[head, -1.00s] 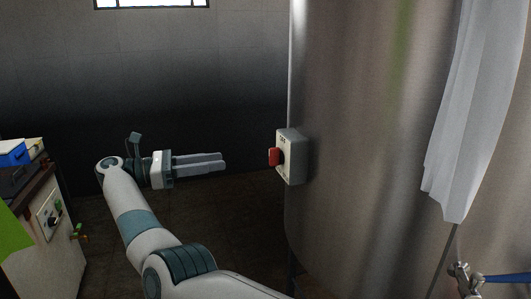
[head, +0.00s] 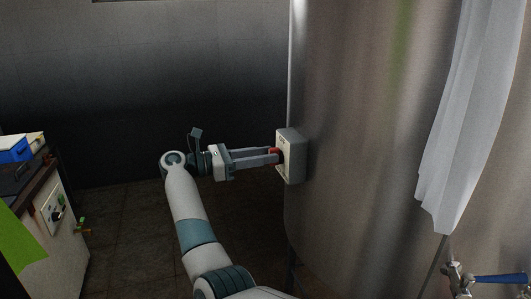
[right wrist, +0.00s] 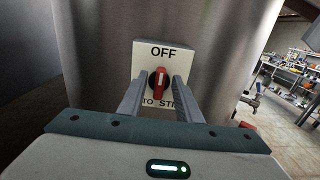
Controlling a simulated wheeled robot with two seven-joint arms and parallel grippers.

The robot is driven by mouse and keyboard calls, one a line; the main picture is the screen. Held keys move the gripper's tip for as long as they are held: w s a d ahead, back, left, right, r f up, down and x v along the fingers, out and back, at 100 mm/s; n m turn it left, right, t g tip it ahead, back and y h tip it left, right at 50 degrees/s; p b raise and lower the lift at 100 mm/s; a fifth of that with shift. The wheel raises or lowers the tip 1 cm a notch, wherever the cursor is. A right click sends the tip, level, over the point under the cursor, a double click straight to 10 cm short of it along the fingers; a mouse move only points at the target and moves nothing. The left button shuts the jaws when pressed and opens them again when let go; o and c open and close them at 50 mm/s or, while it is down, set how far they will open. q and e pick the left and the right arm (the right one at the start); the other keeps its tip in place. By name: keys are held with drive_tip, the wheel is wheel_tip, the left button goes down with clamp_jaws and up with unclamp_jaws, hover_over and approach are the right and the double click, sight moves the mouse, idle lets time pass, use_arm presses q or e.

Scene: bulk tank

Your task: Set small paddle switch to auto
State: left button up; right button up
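The switch is a pale box (head: 291,157) on the side of the steel tank, with a red paddle (head: 274,150). In the right wrist view the red paddle (right wrist: 157,83) stands about upright, under the word OFF on the plate (right wrist: 164,53). Lower lettering, partly hidden by the fingers, reads "TO" and "ST". My right gripper (head: 277,157) has its fingertips at the box. The right wrist view shows its two fingers (right wrist: 158,88) apart, one each side of the paddle, with gaps visible. My left gripper is out of view.
The big steel tank (head: 370,130) fills the right side. A white cloth (head: 460,120) hangs on it, with a blue-handled valve (head: 490,278) below. A cabinet with a control panel (head: 54,210) stands at the left.

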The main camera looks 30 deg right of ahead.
drive_tip(key=shift+d, duration=0.25)
drive_tip(key=shift+c, duration=0.7)
clamp_jaws()
